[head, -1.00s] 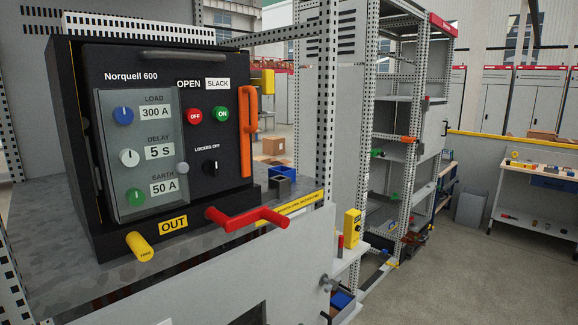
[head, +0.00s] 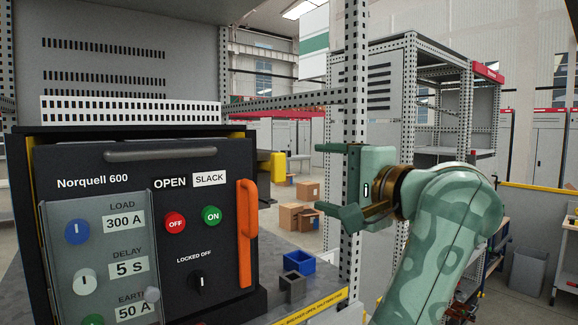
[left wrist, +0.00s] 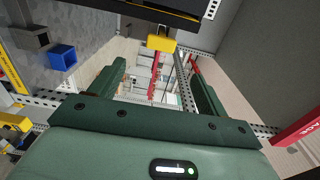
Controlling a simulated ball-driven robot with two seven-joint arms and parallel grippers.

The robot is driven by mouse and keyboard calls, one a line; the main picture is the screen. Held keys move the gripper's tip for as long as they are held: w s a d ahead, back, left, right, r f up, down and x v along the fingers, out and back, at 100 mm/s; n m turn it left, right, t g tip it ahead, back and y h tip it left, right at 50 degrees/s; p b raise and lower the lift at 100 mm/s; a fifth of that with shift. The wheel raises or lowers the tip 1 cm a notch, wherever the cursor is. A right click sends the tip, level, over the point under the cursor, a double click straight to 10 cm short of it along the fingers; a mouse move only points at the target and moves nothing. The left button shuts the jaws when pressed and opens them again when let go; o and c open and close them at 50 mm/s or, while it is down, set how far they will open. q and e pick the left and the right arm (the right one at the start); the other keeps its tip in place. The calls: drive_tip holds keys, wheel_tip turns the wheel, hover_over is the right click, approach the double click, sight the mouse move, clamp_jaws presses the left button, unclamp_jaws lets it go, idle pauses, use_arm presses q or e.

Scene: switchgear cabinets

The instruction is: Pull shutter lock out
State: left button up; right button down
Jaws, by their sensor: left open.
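No part in view is labelled as the shutter lock. A yellow block (head: 278,166) stands out just right of the black breaker unit (head: 130,165). A yellow block also shows in the left wrist view (left wrist: 161,43), beyond the fingertips. My left gripper (head: 330,180) is pale green, open and empty, beside the perforated post. Its fingers point left in the head view, with a clear gap to the yellow block. In the left wrist view, its two dark fingers (left wrist: 157,88) are spread with nothing between them. My right gripper is not in view.
The breaker's orange handle (head: 247,233) is left of the gripper. A perforated upright post (head: 353,110) stands close by the fingers. Cardboard boxes (head: 298,217) are farther back.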

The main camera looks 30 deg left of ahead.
sight(281, 169)
use_arm(q)
drive_tip(key=p+x, duration=0.1)
drive_tip(key=x, duration=0.3)
drive_tip(key=p+x, duration=0.2)
drive_tip(key=x, duration=0.2)
drive_tip(key=shift+w+a+r, duration=0.15)
drive_tip(key=shift+w+a, duration=0.05)
drive_tip(key=shift+w, duration=0.15)
drive_tip(key=x, duration=0.2)
drive_tip(key=p+x, duration=0.1)
drive_tip(key=x, duration=0.1)
drive_tip(key=p+x, duration=0.1)
drive_tip(key=x, duration=0.1)
drive_tip(key=shift+s+a, duration=0.25)
drive_tip(key=shift+w+a, duration=0.4)
drive_tip(key=shift+a, duration=0.1)
drive_tip(key=shift+s, duration=0.1)
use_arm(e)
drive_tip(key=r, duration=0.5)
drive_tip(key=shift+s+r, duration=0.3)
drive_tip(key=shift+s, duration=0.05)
